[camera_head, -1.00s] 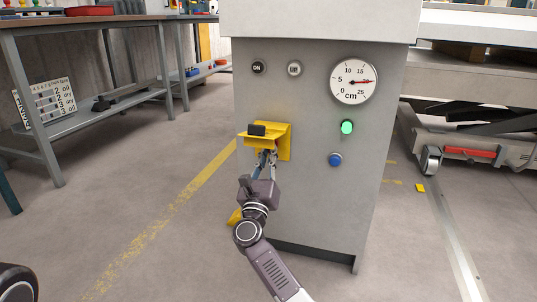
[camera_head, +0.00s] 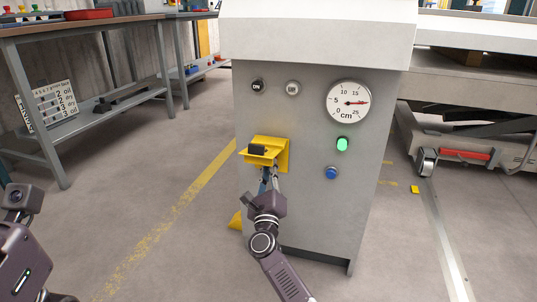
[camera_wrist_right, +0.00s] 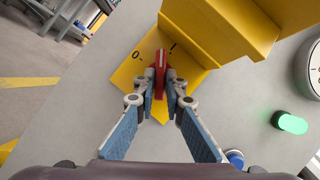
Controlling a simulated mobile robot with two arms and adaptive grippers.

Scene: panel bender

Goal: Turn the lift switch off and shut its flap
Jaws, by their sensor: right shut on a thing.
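The yellow switch box (camera_head: 283,155) is on the front of the grey cabinet. Its flap (camera_head: 262,150) is raised and sticks out above the switch, with a dark block on it. In the right wrist view the flap (camera_wrist_right: 225,35) hangs over the yellow plate (camera_wrist_right: 130,75), marked 0 at left and I at right. The red switch handle (camera_wrist_right: 160,75) stands between the marks. My right gripper (camera_wrist_right: 160,82) is shut on the handle; in the head view the gripper (camera_head: 270,172) is below the flap, which hides the handle. My left gripper's fingers are out of view.
The grey cabinet (camera_head: 310,225) also has a cm gauge (camera_head: 348,101) reading near 20, a lit green lamp (camera_head: 342,144), a blue button (camera_head: 331,173) and two upper buttons. A workbench (camera_head: 85,130) stands at left.

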